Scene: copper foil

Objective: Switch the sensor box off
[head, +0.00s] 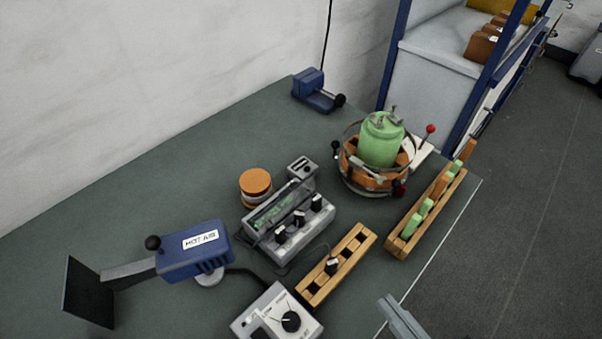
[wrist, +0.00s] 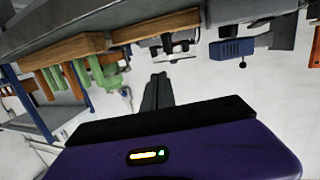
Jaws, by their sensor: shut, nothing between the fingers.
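No box carries a label I can read as the sensor box. A grey box (head: 290,222) with a clear cover, a green board inside and black knobs stands mid-table in the head view. A small grey box (head: 302,170) with dark slots is just behind it. A pale box (head: 278,316) with a black dial is at the bottom edge, partly cut off. My gripper (head: 388,303) shows at the bottom edge, apart from these boxes. In the wrist view its fingers (wrist: 157,92) are together and empty; that view looks upside down.
A blue hot-air tool (head: 195,252) stands at the left. A wooden rack (head: 338,266) and another with green pieces (head: 428,215) lie near the right edge. A green canister (head: 380,140) sits in a round holder behind. A blue device (head: 316,92) is at the back.

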